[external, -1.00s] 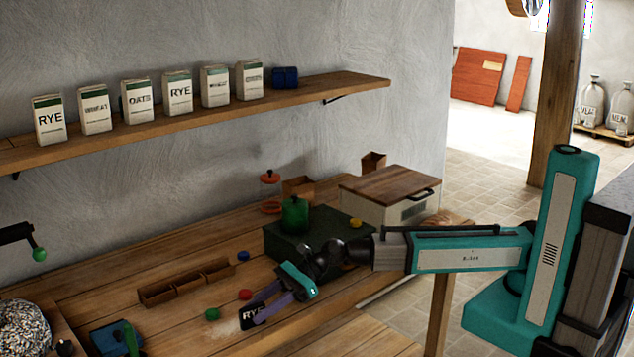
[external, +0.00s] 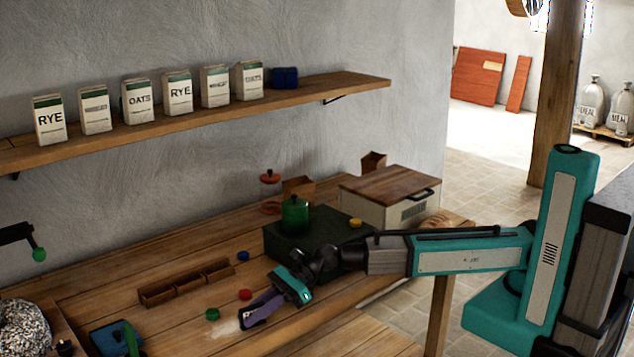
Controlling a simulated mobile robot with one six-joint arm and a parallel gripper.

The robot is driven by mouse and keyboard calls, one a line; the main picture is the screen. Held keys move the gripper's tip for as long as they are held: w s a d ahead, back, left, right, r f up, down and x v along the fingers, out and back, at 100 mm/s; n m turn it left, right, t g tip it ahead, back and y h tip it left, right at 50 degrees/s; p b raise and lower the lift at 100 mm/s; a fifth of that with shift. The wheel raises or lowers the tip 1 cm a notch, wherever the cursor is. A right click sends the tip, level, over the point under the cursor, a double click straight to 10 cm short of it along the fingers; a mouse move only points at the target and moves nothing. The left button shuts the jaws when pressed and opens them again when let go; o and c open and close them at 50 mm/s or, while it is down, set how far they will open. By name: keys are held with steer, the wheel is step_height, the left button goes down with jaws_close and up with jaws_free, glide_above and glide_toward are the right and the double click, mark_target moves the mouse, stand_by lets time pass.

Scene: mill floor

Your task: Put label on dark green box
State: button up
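The dark green box (external: 335,232) stands on the wooden bench right of centre, with a green lidded jar (external: 295,215) and a yellow disc (external: 355,223) on top. My gripper (external: 246,321) is low over the front of the bench, left of and nearer than the box, its purple fingers pointing down and left. A dark label reading "RYE" showed at the fingertips a second ago. I cannot make it out now; it may be edge-on or hidden by the fingers. I cannot tell whether the fingers are closed on it.
A wooden divided tray (external: 187,284) lies left of my gripper. Green (external: 212,314), red (external: 245,294) and blue (external: 243,256) discs lie nearby. A pale chest (external: 395,212) with a wooden lid stands right of the box. Several grain packets line the wall shelf (external: 200,112).

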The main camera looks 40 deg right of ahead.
mark_target(244, 309)
jaws_close()
steer(key=shift+r, duration=0.1)
steer(key=shift+r, duration=1.5)
steer(key=shift+s+d+r, duration=0.15)
steer(key=shift+d+r, duration=0.05)
steer(key=shift+d, duration=0.05)
steer(key=s+d, duration=0.1)
steer(key=d, duration=0.1)
steer(key=s+d, duration=0.1)
steer(key=d, duration=0.1)
steer(key=s+d, duration=0.2)
steer(key=shift+s+d+r, duration=0.1)
steer(key=shift+d+r, duration=0.1)
steer(key=shift+r, duration=0.15)
steer(key=shift+a+f+b, duration=0.1)
steer(key=shift+f+b, duration=0.1)
steer(key=shift+b, duration=1)
steer(key=b, duration=0.6)
steer(key=shift+s+d+r+b, duration=0.1)
steer(key=shift+s+d+b, duration=0.1)
steer(key=shift+b, duration=0.1)
steer(key=d+b, duration=0.1)
steer(key=b, duration=0.3)
steer(key=s+d+b, duration=0.1)
steer(key=b, duration=0.4)
